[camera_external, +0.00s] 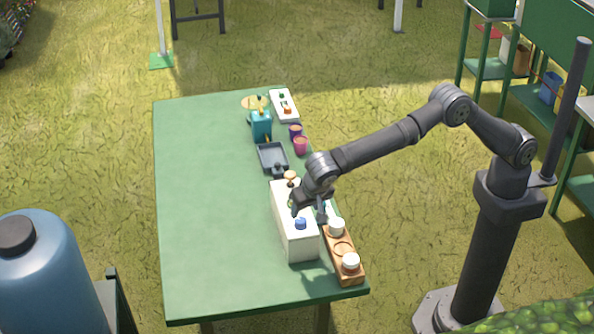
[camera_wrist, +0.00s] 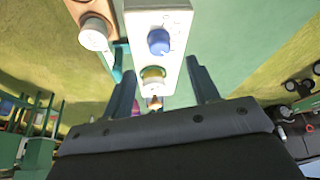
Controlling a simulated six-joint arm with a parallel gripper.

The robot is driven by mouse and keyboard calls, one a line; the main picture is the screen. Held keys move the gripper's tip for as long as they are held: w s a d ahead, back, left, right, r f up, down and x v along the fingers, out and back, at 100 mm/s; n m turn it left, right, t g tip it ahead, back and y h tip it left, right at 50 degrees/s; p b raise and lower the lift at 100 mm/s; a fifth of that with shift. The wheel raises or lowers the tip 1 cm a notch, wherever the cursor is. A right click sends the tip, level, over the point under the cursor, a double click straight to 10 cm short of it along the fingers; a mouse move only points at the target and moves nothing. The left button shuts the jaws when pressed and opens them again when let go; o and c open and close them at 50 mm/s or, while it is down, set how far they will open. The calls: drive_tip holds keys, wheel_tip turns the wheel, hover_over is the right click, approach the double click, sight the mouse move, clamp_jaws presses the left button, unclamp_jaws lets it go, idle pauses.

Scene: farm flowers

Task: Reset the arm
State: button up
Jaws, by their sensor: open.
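My gripper (camera_external: 309,212) is over the white box (camera_external: 302,248) on the green table (camera_external: 205,210). In the wrist view my gripper (camera_wrist: 163,80) has its two fingers wide apart, with nothing held between them. The white box (camera_wrist: 178,20) lies in view past the fingers. It carries a blue knob (camera_external: 300,223), which also shows in the wrist view (camera_wrist: 158,42). A green and yellow round part (camera_wrist: 153,74) sits near the knob. I cannot tell whether the fingers touch the box.
A wooden rack (camera_external: 349,274) with white-topped jars (camera_external: 350,261) stands right of the box. Behind are a dark tray (camera_external: 272,157), purple and pink cups (camera_external: 301,146), a teal container (camera_external: 261,126) and a white panel (camera_external: 284,106). The table's left half is clear. A blue tank (camera_external: 45,280) stands at lower left.

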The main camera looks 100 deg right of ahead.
sight(301, 220)
drive_tip(key=x, duration=0.7)
drive_tip(key=shift+s+r+n+t, duration=0.15)
drive_tip(key=shift+n+t, duration=0.25)
drive_tip(key=shift+n, duration=0.5)
drive_tip(key=n+t+y, duration=0.1)
drive_tip(key=n, duration=0.2)
drive_tip(key=n+t+y, duration=0.1)
drive_tip(key=n, duration=0.3)
drive_tip(key=shift+d, duration=0.15)
drive_tip(key=n+y, duration=0.1)
drive_tip(key=n, duration=0.3)
drive_tip(key=shift+s+d+n+t+y, duration=0.1)
drive_tip(key=shift+n+t+y, duration=0.2)
drive_tip(key=shift+y, duration=0.1)
drive_tip(key=shift+d+n+y, duration=0.1)
drive_tip(key=shift+n+y, duration=0.7)
drive_tip(key=shift+n, duration=1.3)
